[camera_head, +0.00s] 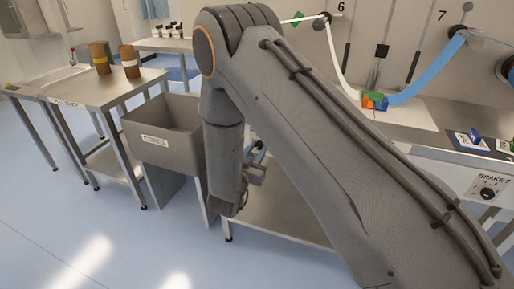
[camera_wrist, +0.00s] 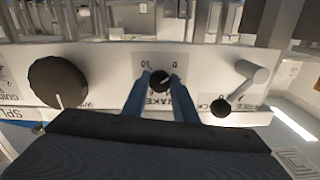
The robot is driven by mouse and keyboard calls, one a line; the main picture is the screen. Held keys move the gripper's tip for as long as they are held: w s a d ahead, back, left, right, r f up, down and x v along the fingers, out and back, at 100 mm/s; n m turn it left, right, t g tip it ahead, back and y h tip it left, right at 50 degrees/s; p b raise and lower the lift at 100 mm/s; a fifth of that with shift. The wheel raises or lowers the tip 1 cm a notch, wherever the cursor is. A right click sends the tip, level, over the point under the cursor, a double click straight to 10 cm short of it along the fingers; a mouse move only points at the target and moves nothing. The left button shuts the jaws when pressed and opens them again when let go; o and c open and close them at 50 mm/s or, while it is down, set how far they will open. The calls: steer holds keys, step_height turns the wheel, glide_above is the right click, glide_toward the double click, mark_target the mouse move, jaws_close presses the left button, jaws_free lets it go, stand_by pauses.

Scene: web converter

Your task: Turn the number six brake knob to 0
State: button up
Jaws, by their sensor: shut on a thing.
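The small round black brake knob (camera_wrist: 160,80) is in the middle of the wrist view, on a white plate with partly covered "BRAKE" lettering. Small scale marks stand at the plate's upper left and upper right; the exact pointer setting is too small to read. My gripper (camera_wrist: 161,78) has its two blue fingers on either side of the knob, shut on it. In the head view my gripper (camera_head: 260,158) is low behind my arm, mostly hidden, and my arm covers the number six knob there.
In the wrist view a larger black knob (camera_wrist: 58,82) stands to the left and a grey crank handle (camera_wrist: 252,72) close to the right. The head view shows the brake 7 knob (camera_head: 487,193), a grey bin (camera_head: 165,150) and a steel table (camera_head: 95,88). Open floor lies at left.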

steer(key=shift+n, duration=0.6)
steer(key=o, duration=1)
steer(key=shift+o, duration=0.2)
steer(key=v, duration=0.7)
steer(key=shift+s+a, duration=0.15)
steer(key=shift+s, duration=0.2)
